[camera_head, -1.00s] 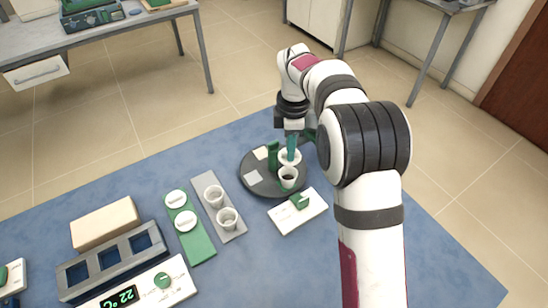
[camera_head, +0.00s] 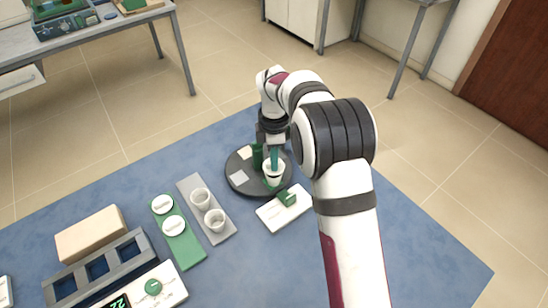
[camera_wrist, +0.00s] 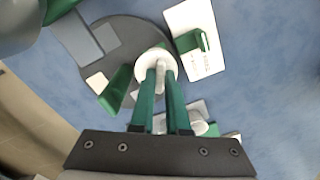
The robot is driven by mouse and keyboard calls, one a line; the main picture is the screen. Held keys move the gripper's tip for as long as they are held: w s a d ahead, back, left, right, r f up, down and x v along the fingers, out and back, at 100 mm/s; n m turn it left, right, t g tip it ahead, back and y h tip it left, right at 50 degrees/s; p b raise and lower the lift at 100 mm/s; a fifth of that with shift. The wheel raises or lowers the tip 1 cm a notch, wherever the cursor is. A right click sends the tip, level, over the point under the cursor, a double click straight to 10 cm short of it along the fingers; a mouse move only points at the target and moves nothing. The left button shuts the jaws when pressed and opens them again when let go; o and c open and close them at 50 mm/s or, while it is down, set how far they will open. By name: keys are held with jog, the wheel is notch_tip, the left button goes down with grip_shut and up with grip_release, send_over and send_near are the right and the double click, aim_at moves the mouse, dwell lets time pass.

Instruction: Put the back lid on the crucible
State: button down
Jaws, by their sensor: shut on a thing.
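A round white lid (camera_head: 273,170) with a knob is held between the green fingers of my gripper (camera_head: 274,158). In the wrist view the fingers (camera_wrist: 161,78) are closed on the knob, above the white disc (camera_wrist: 150,62).
An upright green block (camera_head: 257,157) stands close beside my gripper. A white box with a green knob (camera_head: 287,197) lies in front. Two white lids (camera_head: 173,225) lie on a green strip; two white cups (camera_head: 214,219) stand on a grey strip.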

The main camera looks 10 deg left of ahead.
jog(key=shift+f, duration=0.25)
jog(key=shift+f, duration=0.65)
jog(key=shift+c, duration=2.2)
grip_release()
notch_tip(320, 180, up, 8)
jog(key=shift+f, duration=0.1)
